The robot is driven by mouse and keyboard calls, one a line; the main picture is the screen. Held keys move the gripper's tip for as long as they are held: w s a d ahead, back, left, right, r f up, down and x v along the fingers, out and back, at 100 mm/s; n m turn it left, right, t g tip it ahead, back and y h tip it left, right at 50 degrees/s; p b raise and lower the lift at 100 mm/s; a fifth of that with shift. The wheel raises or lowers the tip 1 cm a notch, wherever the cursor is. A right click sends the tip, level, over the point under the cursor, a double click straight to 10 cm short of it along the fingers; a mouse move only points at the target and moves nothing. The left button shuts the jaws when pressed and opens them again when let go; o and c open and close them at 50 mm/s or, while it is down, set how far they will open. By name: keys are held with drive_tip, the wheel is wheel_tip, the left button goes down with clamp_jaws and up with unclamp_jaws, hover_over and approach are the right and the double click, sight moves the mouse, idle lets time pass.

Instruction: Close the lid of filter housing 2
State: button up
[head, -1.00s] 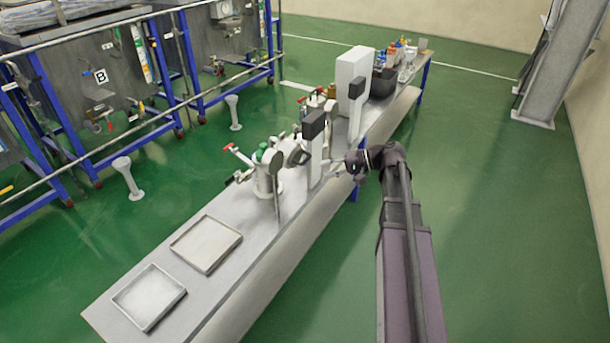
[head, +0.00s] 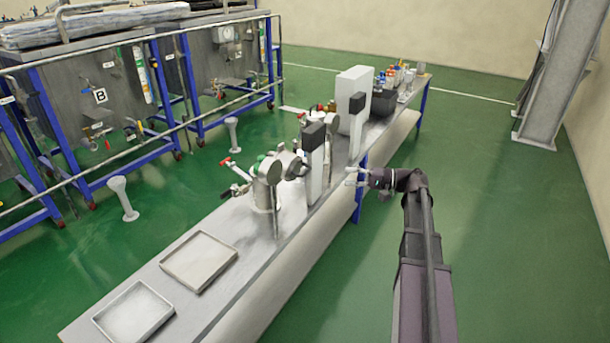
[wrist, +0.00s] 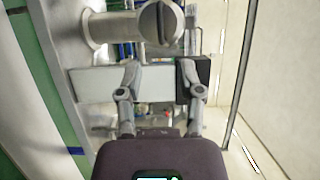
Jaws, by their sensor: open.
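A steel filter housing (head: 264,193) stands on the bench, with a green part and a red-handled valve at its top. A round grey lid-like disc (head: 272,171) shows at its upper right. I cannot read a number on it or tell its lid's exact position. A second group of fittings (head: 325,108) is partly hidden behind white and black uprights. My gripper (head: 354,177) is off the bench's right side, apart from the housings. In the wrist view my gripper (wrist: 161,72) is open and empty. A grey cylinder with a round slotted end (wrist: 160,23) lies beyond the fingers.
A white upright with a black box (head: 314,135) stands between the near housing and my arm. A taller white cabinet (head: 354,85) is behind. Two shallow trays (head: 200,262) lie at the bench's near end. The floor at right is clear.

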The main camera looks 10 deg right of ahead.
sight(305, 173)
drive_tip(key=shift+a, duration=0.1)
drive_tip(key=shift+x, duration=6.75)
drive_tip(key=shift+w, duration=0.1)
clamp_jaws()
